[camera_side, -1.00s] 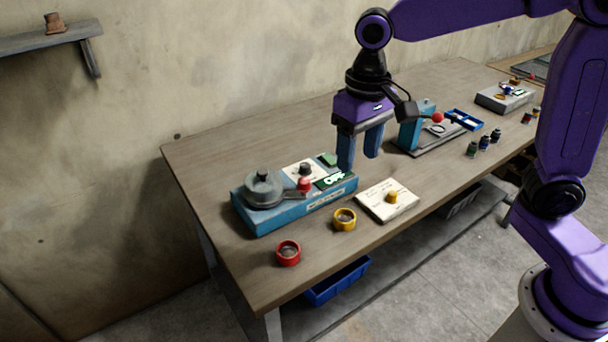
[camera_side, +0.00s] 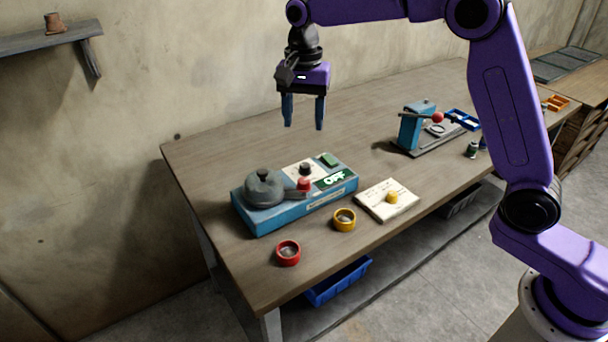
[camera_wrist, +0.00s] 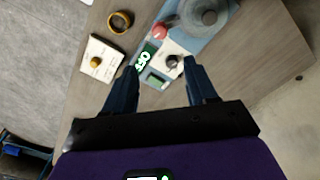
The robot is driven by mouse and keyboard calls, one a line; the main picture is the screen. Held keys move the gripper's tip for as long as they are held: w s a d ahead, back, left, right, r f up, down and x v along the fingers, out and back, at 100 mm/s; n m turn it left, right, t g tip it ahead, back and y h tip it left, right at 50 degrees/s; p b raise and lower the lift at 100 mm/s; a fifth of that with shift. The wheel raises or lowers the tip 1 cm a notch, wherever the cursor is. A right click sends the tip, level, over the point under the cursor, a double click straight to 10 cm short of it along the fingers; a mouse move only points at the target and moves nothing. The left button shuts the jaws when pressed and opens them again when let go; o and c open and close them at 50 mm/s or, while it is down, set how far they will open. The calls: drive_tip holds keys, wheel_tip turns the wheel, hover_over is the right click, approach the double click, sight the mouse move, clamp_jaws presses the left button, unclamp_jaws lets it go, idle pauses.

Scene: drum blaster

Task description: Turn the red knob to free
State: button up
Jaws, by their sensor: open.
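The red knob (camera_side: 304,184) sits on top of a blue machine box (camera_side: 290,213), beside a grey round lid (camera_side: 263,187). It also shows in the wrist view (camera_wrist: 160,30). A black knob (camera_side: 305,168) stands just behind it on a white plate, and a green display (camera_side: 334,178) reading "OFF" lies to its right. My gripper (camera_side: 303,127) is open and empty, raised above the table behind the box, fingers pointing down. In the wrist view the fingertips (camera_wrist: 155,62) straddle the area of the display and the black knob, apart from them.
A red ring (camera_side: 288,253) and a yellow ring (camera_side: 344,220) lie in front of the box. A white card (camera_side: 375,207) with a yellow knob lies to the right. A blue press (camera_side: 415,125) with a red-balled lever stands farther right. The table's back left is clear.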

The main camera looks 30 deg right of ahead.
sight(304, 179)
wheel_tip(304, 179, down, 16)
drive_tip(key=shift+r, duration=0.2)
idle(0.4)
clamp_jaws()
